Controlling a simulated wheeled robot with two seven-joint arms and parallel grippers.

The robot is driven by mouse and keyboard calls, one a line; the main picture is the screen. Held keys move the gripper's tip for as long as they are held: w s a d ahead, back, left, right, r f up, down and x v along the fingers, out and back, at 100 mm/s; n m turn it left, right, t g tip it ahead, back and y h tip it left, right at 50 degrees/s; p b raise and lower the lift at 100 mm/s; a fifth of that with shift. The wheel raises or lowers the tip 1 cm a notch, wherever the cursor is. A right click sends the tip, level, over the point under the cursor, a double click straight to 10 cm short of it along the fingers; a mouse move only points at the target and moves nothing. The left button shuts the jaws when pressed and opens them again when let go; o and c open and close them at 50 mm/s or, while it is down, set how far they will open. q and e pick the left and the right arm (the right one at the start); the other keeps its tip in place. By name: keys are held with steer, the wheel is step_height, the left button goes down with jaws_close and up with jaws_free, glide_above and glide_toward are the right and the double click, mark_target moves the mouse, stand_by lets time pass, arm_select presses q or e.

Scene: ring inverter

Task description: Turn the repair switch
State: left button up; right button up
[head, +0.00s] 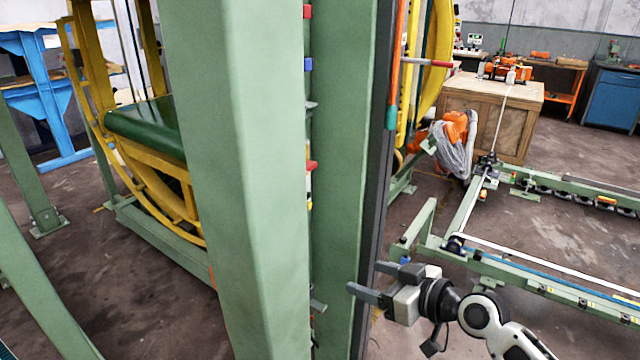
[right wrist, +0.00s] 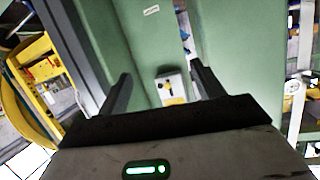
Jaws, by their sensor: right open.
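In the right wrist view, a small pale box with a yellow plate and a dark switch (right wrist: 172,88) sits on a green column face. I take it to be the repair switch. My right gripper (head: 366,278) is open and empty beside the tall green column (head: 245,150) in the head view. In the right wrist view its two fingers (right wrist: 160,76) point at the column, with the switch box showing between them. Whether the fingertips touch the box cannot be told. The switch's front is not visible in the head view. My left gripper is not in view.
A yellow ring frame (head: 130,150) with a green roller stands behind the column at the left. A low green rail frame (head: 545,270) lies at the right. A wooden crate (head: 480,115) and an orange robot arm (head: 455,130) stand behind. Bare floor shows between them.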

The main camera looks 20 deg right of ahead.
mark_target(311, 168)
steer(key=w+d+r+n+t+y, duration=0.1)
steer(key=w+d+r+y, duration=0.1)
steer(key=r, duration=0.6)
steer(key=w+d+r+n+y, duration=0.1)
steer(key=w+r+n+y, duration=0.1)
steer(key=r, duration=0.6)
steer(key=p+x, duration=0.4)
steer(key=x, duration=1)
steer(key=shift+w+a, duration=0.15)
steer(key=shift+w, duration=0.1)
steer(key=shift+w+a, duration=0.15)
steer(key=shift+w, duration=0.1)
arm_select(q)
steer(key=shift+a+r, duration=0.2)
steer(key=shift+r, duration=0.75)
arm_select(e)
steer(key=shift+c, duration=0.4)
steer(key=c, duration=0.9)
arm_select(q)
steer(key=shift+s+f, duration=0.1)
